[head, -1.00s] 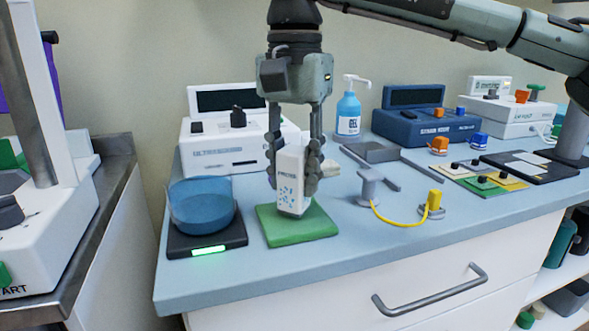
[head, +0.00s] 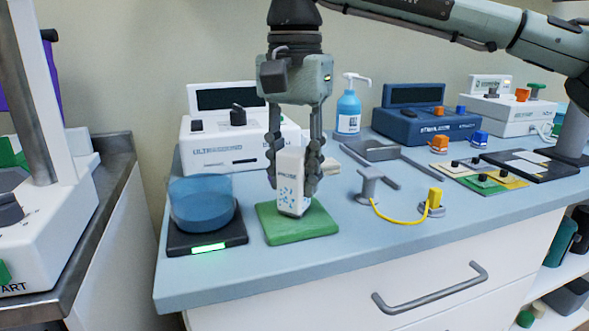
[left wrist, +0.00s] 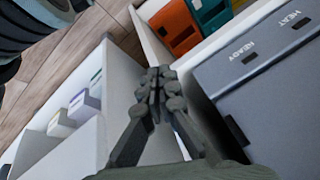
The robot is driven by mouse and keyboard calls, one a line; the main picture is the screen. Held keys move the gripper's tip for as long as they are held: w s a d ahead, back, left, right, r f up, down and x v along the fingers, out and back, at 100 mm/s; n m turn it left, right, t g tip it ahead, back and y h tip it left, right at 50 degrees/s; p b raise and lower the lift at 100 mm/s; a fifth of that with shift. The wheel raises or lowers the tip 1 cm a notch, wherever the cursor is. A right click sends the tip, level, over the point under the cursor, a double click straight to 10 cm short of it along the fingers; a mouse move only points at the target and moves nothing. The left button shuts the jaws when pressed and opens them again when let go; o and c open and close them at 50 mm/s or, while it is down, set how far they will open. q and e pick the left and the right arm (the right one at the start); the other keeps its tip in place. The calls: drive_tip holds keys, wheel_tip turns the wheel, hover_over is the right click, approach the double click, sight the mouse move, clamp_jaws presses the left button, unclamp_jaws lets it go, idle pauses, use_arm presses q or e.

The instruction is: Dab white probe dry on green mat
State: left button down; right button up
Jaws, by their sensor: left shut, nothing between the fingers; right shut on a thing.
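The white probe (head: 290,188), labelled PROBE and speckled with blue spots, is upright between the fingers of my right gripper (head: 293,165), which is shut on it. The probe's lower end is at the green mat (head: 270,232); it looks to touch the mat, though the exact contact is hard to tell. The mat lies flat on the blue counter. My left gripper (left wrist: 158,82) shows in the left wrist view, with its fingers together and empty, away from the probe and mat.
A blue bowl (head: 203,207) stands on a black base with a lit green bar, left of the mat. A white ultrasound unit (head: 215,155) stands behind. A grey post with a yellow cable (head: 400,224) is to the right. The counter front (head: 260,275) is clear.

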sight(294, 149)
use_arm(q)
drive_tip(key=shift+f, duration=0.15)
use_arm(e)
drive_tip(key=shift+f, duration=0.4)
idle(0.4)
